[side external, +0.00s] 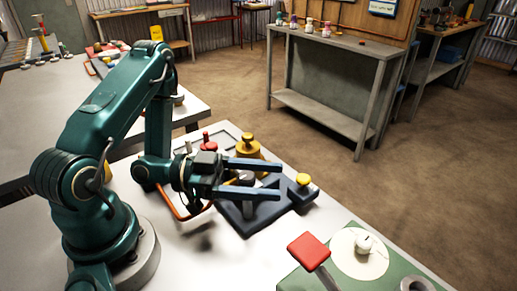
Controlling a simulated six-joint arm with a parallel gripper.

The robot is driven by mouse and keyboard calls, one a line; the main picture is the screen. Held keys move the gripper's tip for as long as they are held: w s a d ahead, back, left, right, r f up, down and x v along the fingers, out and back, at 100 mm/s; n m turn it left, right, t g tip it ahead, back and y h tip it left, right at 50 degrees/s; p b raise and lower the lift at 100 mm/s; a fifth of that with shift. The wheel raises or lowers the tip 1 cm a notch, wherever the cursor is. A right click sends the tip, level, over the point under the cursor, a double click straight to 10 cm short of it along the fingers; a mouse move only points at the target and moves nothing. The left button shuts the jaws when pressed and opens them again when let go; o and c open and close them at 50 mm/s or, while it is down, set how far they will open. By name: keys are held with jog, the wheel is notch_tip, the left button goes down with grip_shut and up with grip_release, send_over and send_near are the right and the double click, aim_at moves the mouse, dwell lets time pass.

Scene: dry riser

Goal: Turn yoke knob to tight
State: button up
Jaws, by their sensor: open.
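My gripper (281,180) is open, its two long blue fingers pointing right, level above a dark base plate (248,222). A grey post with a rounded top (246,179) stands on the plate and shows between the fingers; I cannot tell whether they touch it. A yellow knob (303,179) sits on a dark block at the plate's right, just beyond the fingertips. I cannot tell which part is the yoke knob, nor read any tight mark.
A red-topped part (207,142) stands behind my gripper. An orange hose (182,214) curves below the wrist. At the front right, a red paddle (309,250) and a white disc (346,260) with a white knob lie on a green mat (297,281). White tabletop (215,262) in front is clear.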

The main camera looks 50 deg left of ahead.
grip_shut()
jog(key=shift+s+d+m+g+h, duration=0.15)
jog(key=shift+s+m+g+h, duration=0.05)
jog(key=shift+m+g+h, duration=0.7)
jog(key=shift+s+d+m+g+h, duration=0.15)
jog(key=shift+m+g+h, duration=0.5)
jog(key=shift+g, duration=0.45)
jog(key=shift+a, duration=0.1)
grip_release()
